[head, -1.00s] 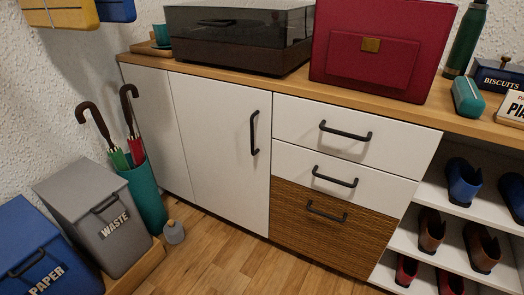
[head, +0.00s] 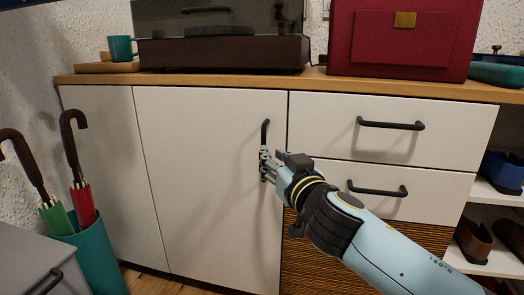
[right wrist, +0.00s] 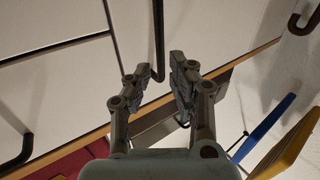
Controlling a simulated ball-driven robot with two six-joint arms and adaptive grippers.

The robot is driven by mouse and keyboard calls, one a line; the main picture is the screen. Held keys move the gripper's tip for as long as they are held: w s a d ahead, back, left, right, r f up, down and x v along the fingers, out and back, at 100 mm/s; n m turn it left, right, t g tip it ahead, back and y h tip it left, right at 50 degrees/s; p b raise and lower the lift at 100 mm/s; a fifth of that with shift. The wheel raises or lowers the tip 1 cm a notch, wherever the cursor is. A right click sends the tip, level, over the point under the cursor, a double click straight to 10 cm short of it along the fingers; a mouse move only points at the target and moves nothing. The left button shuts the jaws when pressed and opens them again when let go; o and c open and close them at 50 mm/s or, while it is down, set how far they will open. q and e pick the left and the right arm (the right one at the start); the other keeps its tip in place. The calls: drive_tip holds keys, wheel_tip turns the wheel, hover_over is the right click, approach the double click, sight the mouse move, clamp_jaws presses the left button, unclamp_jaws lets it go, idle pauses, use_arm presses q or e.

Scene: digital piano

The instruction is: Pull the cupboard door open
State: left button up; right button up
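The white cupboard door (head: 200,190) is shut, flush with the panels beside it. Its black vertical bar handle (head: 265,131) is near the door's right edge; the gripper covers its lower part. My right gripper (head: 265,165) is at the handle, its arm coming in from the lower right. In the right wrist view the gripper's two fingers (right wrist: 157,78) are spread, and the dark handle (right wrist: 158,35) runs down between them with gaps on both sides. I cannot tell whether either finger touches it. My left gripper is not in view.
White drawers (head: 388,145) with black handles are right of the door. A turntable (head: 220,45) and a red box (head: 400,50) stand on the wooden top (head: 210,78). An umbrella stand (head: 92,262) and a grey bin (head: 25,265) are at the lower left.

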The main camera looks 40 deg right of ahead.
drive_tip(key=x, duration=0.6)
drive_tip(key=shift+w+f, duration=0.15)
drive_tip(key=shift+w, duration=0.1)
drive_tip(key=shift+c, duration=0.4)
clamp_jaws()
